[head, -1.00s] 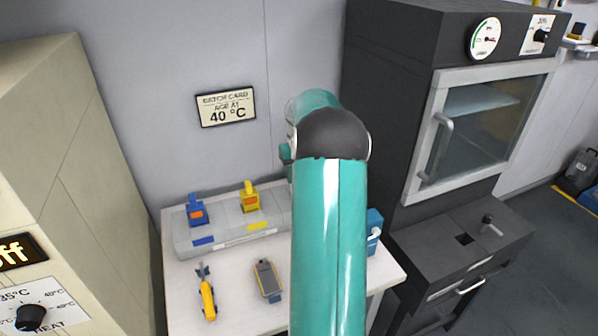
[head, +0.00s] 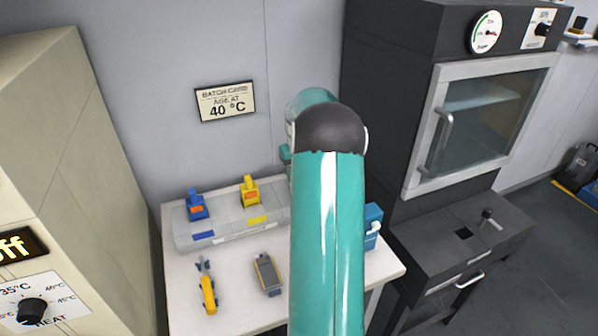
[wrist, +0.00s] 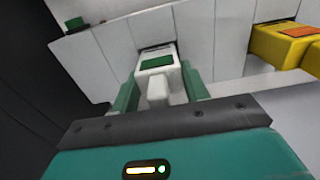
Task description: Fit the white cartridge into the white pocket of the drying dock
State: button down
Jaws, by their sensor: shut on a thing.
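The white cartridge (wrist: 157,88) has a green label and shows in the middle of the wrist view. My gripper (wrist: 160,72) is shut on it, with one teal finger on each side. Its far end is right at a dark slot in the pale drying dock (wrist: 203,47); I cannot tell how deep it sits, if at all. In the head view the dock (head: 225,230) stands on the bench, but my arm hides its right part, the white cartridge and my gripper. A blue cartridge (head: 197,205) and a yellow cartridge (head: 250,190) stand upright in the dock.
The bench (head: 190,285) carries a yellow-handled tool (head: 208,290) and a grey handheld device (head: 267,273) in front of the dock. A blue object (head: 373,222) stands right of my arm. A dark oven (head: 400,90) is at right and a beige cabinet (head: 60,150) at left.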

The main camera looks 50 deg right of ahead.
jog(key=shift+f, duration=0.2)
jog(key=c, duration=0.6)
grip_release()
jog(key=shift+c, duration=0.2)
notch_tip(320, 180, up, 14)
jog(key=shift+f, duration=0.1)
